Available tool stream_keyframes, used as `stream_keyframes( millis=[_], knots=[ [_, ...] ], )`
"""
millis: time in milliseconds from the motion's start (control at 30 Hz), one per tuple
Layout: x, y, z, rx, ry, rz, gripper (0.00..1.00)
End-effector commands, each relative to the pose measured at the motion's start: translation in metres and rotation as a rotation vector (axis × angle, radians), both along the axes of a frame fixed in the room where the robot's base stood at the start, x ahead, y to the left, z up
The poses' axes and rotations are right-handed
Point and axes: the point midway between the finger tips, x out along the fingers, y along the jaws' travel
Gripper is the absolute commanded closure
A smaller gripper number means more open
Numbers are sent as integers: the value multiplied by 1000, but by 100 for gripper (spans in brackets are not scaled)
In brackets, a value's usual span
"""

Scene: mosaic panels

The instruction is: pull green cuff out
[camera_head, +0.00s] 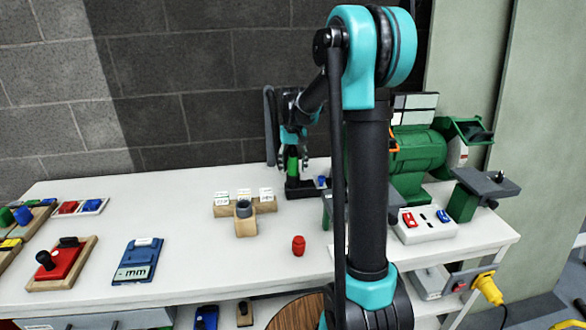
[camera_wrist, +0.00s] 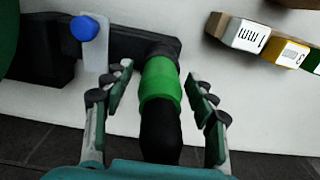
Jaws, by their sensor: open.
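The green cuff (camera_wrist: 160,85) sits around a black upright cylinder, with black showing above and below the green in the wrist view. In the head view the cuff (camera_head: 292,166) is a small green piece at the back of the table, partly hidden by my arm. My gripper (camera_wrist: 160,92) is open, with one finger on each side of the cuff. Gaps show between the fingers and the cuff. The gripper also shows in the head view (camera_head: 293,162) at the black base (camera_head: 300,190).
A blue knob (camera_wrist: 84,28) on a grey plate stands left of the cuff. Labelled blocks (camera_wrist: 246,34) lie to the right. A green machine (camera_head: 415,150) stands right of my arm. A red piece (camera_head: 298,245) and a blue mm block (camera_head: 137,262) lie on the white table (camera_head: 190,200).

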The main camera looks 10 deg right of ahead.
Motion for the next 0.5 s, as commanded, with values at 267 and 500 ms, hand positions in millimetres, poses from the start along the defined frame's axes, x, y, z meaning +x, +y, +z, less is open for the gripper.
stream_keyframes(
  millis=[267, 500],
  knots=[
    [0, 0, 0, 0, 0, 0, 43],
    [0, 0, 0, 0, 0, 0, 70]
  ],
)
